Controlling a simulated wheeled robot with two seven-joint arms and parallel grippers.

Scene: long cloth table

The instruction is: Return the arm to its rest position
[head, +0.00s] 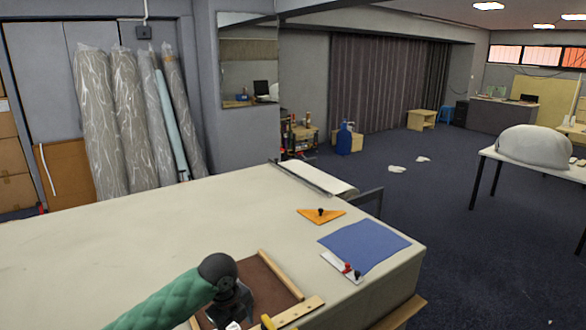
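My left arm, in a green quilted sleeve, comes in from the lower left of the head view. Its dark gripper (234,312) points down over a brown tray (292,308) with light wooden edges at the table's near side. The fingertips are small and dark at the bottom of the view, so I cannot tell whether they are open or shut. My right arm and gripper are not in view.
The long cloth table (110,235) is bare on its left. An orange triangle (320,215) with a black knob and a blue cloth (364,245) lie to the right. A white plate with red knobs (342,267) overlaps the cloth's near edge.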

